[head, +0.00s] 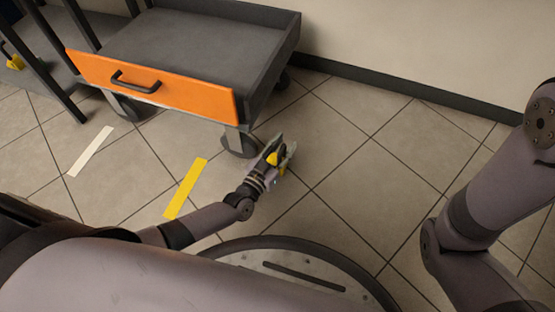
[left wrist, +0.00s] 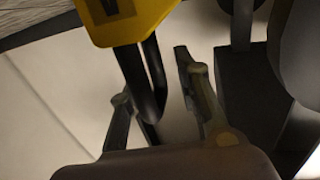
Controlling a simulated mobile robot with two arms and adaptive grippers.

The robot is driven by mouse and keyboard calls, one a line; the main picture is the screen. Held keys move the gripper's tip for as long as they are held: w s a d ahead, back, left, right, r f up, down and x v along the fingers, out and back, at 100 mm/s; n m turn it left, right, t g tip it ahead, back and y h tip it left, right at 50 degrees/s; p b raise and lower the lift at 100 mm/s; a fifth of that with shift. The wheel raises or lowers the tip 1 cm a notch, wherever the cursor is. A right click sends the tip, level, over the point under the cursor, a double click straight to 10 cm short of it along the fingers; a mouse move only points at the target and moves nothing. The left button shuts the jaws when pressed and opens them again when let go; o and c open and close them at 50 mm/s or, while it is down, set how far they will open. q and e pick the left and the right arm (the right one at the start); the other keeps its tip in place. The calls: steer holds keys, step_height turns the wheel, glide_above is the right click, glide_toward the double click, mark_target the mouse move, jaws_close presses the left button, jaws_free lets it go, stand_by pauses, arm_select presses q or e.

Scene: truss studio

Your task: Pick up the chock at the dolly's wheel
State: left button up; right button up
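The yellow chock (head: 273,158) is at the front right wheel (head: 240,143) of the dolly (head: 165,88), partly hidden by my left gripper. My left gripper (head: 284,152) reaches down to it. In the left wrist view the chock (left wrist: 122,22) is at the top, with a black loop handle (left wrist: 153,80) extending toward the palm. The left gripper (left wrist: 160,85) is open, with its fingers on either side of the handle. A gap shows between the handle and the right-hand finger. My right gripper is outside the views; only its arm shows.
The dolly has an orange front panel (head: 150,88) with a black handle. Yellow (head: 186,188) and white (head: 90,151) tape strips lie on the tiled floor. A dark rack stands at the far left, near another yellow object (head: 14,61). Floor to the right is clear.

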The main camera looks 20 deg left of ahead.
arm_select(q)
jaws_close()
stand_by(0.7)
